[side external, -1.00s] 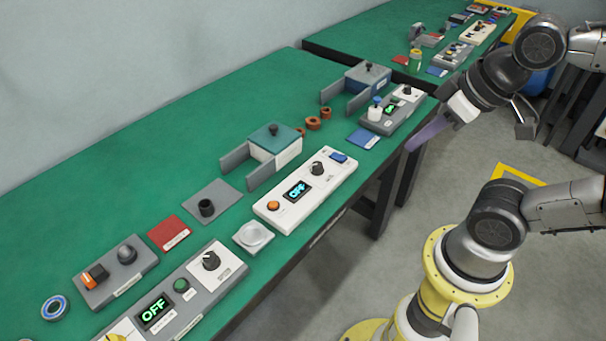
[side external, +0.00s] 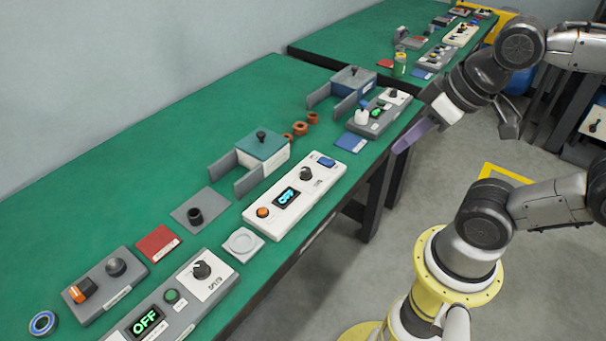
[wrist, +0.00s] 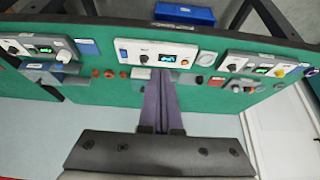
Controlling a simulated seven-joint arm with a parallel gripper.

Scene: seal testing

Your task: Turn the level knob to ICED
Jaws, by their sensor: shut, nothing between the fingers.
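Several black knobs are in view, and their labels are too small for me to tell which is the level knob or where ICED is. Another knob (side external: 201,270) is on the near grey panel, whose display (side external: 147,321) also reads OFF. A third knob (side external: 393,93) is on the far grey panel (side external: 365,126). My gripper (side external: 400,147) is shut and empty, its purple fingers off the bench's front edge, apart from everything. In the wrist view the gripper (wrist: 163,74) appears in line with the white panel (wrist: 130,47).
The green bench (side external: 120,185) also holds a teal-topped fixture (side external: 262,148), a blue-topped fixture (side external: 353,78), a red pad (side external: 158,243), a white dish (side external: 243,243) and several copper-coloured rings (side external: 300,127). Open floor (side external: 330,285) lies in front of the bench.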

